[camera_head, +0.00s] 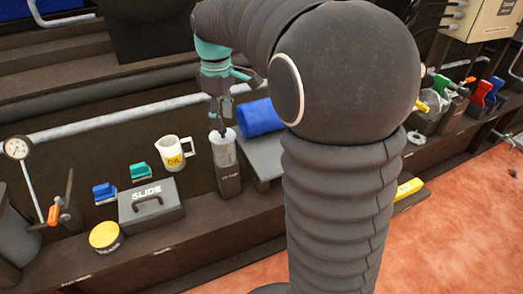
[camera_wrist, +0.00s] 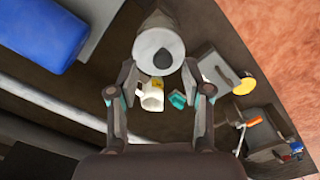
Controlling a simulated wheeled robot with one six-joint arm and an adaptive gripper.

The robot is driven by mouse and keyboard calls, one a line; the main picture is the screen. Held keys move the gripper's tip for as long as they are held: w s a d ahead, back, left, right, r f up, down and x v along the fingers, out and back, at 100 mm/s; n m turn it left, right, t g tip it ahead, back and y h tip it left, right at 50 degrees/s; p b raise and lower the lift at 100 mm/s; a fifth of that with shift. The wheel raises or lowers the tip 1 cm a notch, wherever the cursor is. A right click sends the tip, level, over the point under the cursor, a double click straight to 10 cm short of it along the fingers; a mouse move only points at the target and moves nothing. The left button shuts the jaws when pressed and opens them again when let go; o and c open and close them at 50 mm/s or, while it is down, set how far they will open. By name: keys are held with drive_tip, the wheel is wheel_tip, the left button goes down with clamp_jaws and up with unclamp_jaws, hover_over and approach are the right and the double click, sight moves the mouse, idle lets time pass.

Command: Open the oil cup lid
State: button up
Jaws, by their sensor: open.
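The oil cup (camera_head: 223,150) is a pale grey cylinder standing upright in a dark holder (camera_head: 229,181). Its round pale lid (camera_wrist: 158,52) with a dark spot shows in the wrist view, at the top middle. My gripper (camera_head: 221,117) points down directly over the cup in the head view. In the wrist view my gripper (camera_wrist: 159,93) is open, with one finger on each side of the picture and the lid just beyond the fingertips. Nothing is held between the fingers. The lid's top is partly hidden by the fingers in the head view.
A white jug marked OIL (camera_head: 172,154) stands left of the cup. A grey SLIDE box (camera_head: 150,208), a yellow tin (camera_head: 105,237) and blue (camera_head: 104,193) and teal (camera_head: 140,171) pieces lie farther left. A blue roll (camera_head: 261,118) on a grey block is close at right.

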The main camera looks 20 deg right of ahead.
wheel_tip(320, 180, up, 11)
drive_tip(key=p, duration=0.2)
drive_tip(key=s+f+m+t+p, duration=0.2)
drive_tip(key=s+m+t+p, duration=0.3)
drive_tip(key=s, duration=1.7)
drive_tip(key=shift+a+f+m+p, duration=0.2)
drive_tip(key=shift+m+p, duration=0.75)
drive_tip(key=shift+m, duration=0.65)
